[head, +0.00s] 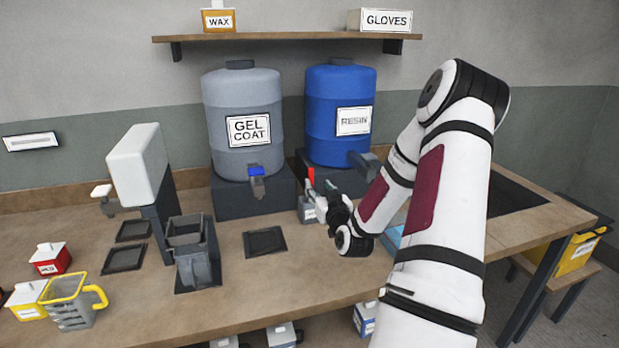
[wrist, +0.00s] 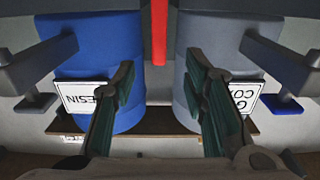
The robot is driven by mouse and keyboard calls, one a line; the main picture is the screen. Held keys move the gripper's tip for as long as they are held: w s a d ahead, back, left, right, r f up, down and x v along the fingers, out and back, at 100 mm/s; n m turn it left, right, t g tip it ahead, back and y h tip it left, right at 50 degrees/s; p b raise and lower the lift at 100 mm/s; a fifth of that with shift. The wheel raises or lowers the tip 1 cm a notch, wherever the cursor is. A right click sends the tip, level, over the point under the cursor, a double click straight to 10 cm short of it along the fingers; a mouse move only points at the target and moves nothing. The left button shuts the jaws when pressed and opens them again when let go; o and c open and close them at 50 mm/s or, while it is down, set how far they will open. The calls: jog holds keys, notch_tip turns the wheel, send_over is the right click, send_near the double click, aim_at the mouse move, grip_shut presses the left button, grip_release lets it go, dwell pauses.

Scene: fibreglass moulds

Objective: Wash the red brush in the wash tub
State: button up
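The red brush shows as an upright red handle (head: 311,177) at the back of the bench, in front of the blue resin drum. A small grey labelled holder (head: 308,210) is just below it. In the wrist view the red handle (wrist: 159,32) hangs into the top centre, between the lines of the two fingers. My gripper (head: 322,194) is beside the handle in the head view. In the wrist view its fingers (wrist: 161,68) are spread, with a clear gap to the red handle on both sides. The brush's bristles are hidden. I cannot identify the wash tub for certain.
The gel coat drum (head: 243,125) and resin drum (head: 341,115) stand behind with taps jutting forward. A blue object (head: 392,238) is partly hidden by my arm. A dark panel (head: 510,195) lies right; a yellow bin (head: 578,252) stands beyond. Front-centre bench is clear.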

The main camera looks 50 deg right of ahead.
aim_at(311, 176)
jog(key=x, duration=0.9)
grip_shut()
jog(key=shift+r+p, duration=2.6)
jog(key=shift+r, duration=2.9)
